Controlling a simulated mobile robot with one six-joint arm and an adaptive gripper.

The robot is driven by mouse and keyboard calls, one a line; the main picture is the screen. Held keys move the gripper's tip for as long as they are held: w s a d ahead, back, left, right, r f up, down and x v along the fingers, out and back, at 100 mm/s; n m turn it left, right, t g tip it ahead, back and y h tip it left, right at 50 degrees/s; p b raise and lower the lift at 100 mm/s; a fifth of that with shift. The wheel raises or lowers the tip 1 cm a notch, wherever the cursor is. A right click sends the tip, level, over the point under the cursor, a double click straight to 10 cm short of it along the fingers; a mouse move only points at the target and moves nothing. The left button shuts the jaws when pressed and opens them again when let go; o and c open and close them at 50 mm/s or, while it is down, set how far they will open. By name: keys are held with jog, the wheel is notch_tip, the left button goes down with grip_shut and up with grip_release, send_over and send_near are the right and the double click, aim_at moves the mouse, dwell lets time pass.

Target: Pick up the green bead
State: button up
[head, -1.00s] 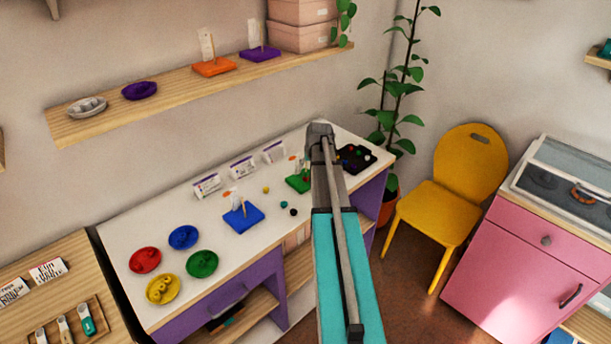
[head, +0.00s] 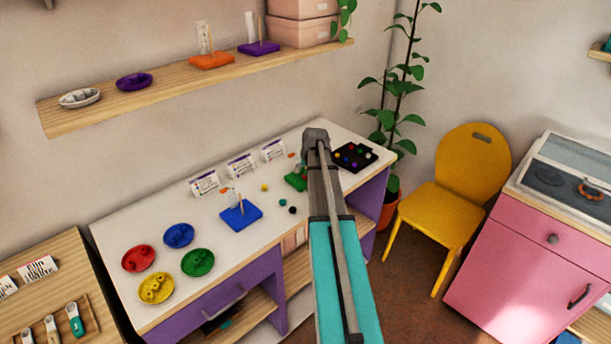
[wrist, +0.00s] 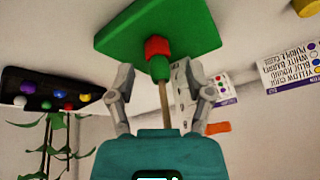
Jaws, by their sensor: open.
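A green board (wrist: 190,28) with an upright wooden peg (wrist: 165,105) shows in the wrist view, which looks upside down. A red bead (wrist: 157,47) sits on the peg against the board, and a green bead (wrist: 159,69) sits on the peg right by the red one. My gripper (wrist: 160,74) is open, with one finger on each side of the peg and green bead, apart from both. In the head view the green board (head: 295,182) is partly hidden by my arm. A small dark green bead (head: 283,203) lies loose on the white table (head: 150,225).
A black tray of coloured beads (head: 354,157) lies at the table's right end. A blue board with a peg (head: 240,215), a yellow bead (head: 264,188) and a black bead (head: 292,210) lie nearby. Several coloured dishes stand at the left. Label cards (head: 240,166) stand along the back.

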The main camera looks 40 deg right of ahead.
dwell(0.6)
jog(key=c, duration=0.8)
